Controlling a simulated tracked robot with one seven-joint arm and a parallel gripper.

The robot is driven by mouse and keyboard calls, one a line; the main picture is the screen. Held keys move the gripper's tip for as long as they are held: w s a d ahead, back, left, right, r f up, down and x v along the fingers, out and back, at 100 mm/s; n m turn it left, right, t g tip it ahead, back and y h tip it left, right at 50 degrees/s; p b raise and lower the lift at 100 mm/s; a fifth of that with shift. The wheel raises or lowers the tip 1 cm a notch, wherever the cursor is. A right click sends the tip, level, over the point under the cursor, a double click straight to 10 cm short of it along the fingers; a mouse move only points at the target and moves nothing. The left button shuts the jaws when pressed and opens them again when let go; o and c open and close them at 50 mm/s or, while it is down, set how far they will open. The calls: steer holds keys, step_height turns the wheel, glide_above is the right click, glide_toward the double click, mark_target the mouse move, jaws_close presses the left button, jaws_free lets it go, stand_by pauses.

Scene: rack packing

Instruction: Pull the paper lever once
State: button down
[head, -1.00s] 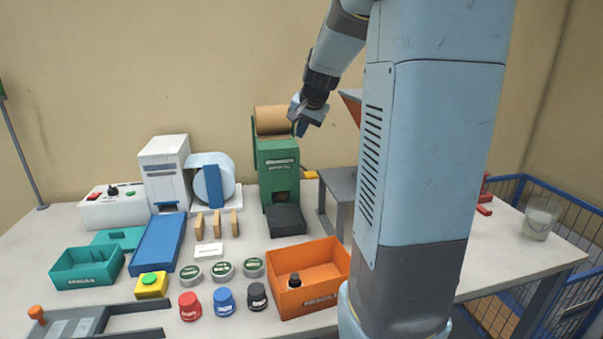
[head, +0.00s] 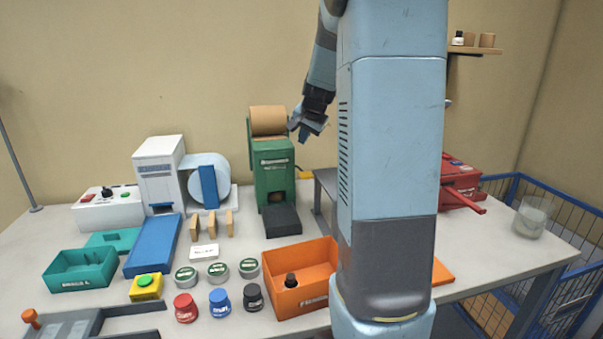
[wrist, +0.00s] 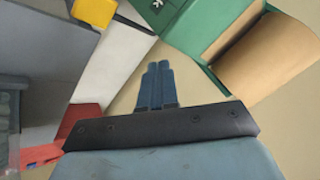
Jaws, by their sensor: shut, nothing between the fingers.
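The green paper dispenser (head: 275,170) stands at the back of the table, with a brown paper roll (head: 268,121) on top. A small yellow piece (head: 304,174) at its right side may be the paper lever's end; the rest of the lever is hard to make out. In the wrist view a yellow block (wrist: 95,11) shows at the top left, with the green housing (wrist: 205,28) and brown roll (wrist: 262,62) to the right. My gripper (head: 306,137) is shut and empty, just right of the roll and above the yellow piece. Its fingers (wrist: 156,84) lie together.
A grey stand (head: 326,190) is right of the dispenser, partly behind my arm. A white label machine (head: 160,165) stands to the left. An orange bin (head: 300,258), jars and a teal tray (head: 78,272) fill the front. A red device (head: 460,185) is at the right.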

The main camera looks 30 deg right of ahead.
mark_target(305, 172)
steer(key=shift+s+a+f, duration=0.1)
steer(key=shift+s+f, duration=0.1)
steer(key=shift+f, duration=0.95)
steer(key=shift+s+f, duration=0.25)
steer(key=shift+f, duration=0.85)
steer(key=shift+s+a+f, duration=0.1)
steer(key=shift+s+f, duration=0.1)
steer(key=shift+f, duration=0.95)
steer(key=shift+s+f, duration=0.1)
steer(key=shift+f, duration=0.05)
steer(key=shift+s+f, duration=0.1)
steer(key=shift+f, duration=0.1)
steer(key=shift+s+f, duration=0.15)
steer(key=shift+f, duration=0.6)
stand_by(0.9)
steer(key=shift+r, duration=0.15)
steer(key=shift+w+r, duration=0.2)
steer(key=shift+r, duration=0.85)
steer(key=shift+r, duration=0.1)
